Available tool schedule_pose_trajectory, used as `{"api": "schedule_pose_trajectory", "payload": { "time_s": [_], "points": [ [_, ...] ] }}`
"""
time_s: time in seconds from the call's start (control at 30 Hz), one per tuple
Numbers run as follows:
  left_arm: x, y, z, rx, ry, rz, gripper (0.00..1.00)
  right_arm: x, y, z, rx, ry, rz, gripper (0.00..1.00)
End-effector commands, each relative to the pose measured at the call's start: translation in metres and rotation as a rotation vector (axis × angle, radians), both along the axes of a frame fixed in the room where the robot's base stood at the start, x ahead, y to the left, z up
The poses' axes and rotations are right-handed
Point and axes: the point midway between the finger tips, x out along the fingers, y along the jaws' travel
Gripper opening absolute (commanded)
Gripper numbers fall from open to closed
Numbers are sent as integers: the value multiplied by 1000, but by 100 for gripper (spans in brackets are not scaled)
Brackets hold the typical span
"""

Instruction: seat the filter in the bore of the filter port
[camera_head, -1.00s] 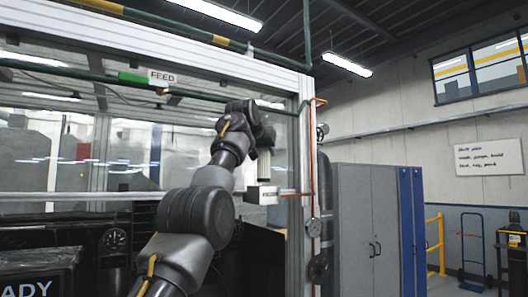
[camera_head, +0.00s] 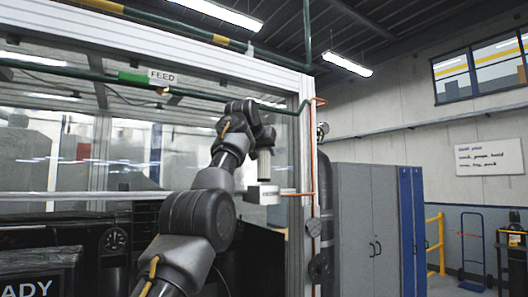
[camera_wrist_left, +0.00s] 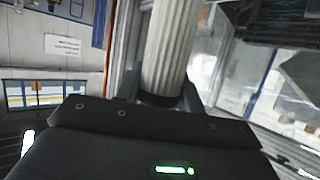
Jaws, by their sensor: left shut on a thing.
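My left gripper (camera_head: 264,138) is high in front of the glazed enclosure, at the end of my raised left arm. It is shut on the filter, a pale ribbed cylinder (camera_wrist_left: 168,45) that fills the upper middle of the left wrist view. In the head view the filter (camera_head: 264,164) hangs upright below the gripper, small and dim. A white block with a dark label (camera_head: 264,194), perhaps the filter port, is directly below it. I cannot tell whether the filter's lower end touches the block or enters a bore. My right gripper is not in view.
An aluminium post (camera_head: 298,170) with an orange pipe stands close right of the block. A green pipe and a FEED sign (camera_head: 163,77) run above the arm. Grey lockers (camera_head: 358,215) stand farther right.

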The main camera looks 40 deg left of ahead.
Motion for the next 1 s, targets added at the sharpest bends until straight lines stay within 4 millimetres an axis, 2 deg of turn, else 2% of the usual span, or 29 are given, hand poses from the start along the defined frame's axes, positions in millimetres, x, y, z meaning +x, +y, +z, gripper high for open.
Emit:
{"api": "schedule_pose_trajectory", "payload": {
  "time_s": [1.0],
  "points": [
    [0,0,-27,0,0,0,0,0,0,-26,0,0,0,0]
  ]
}}
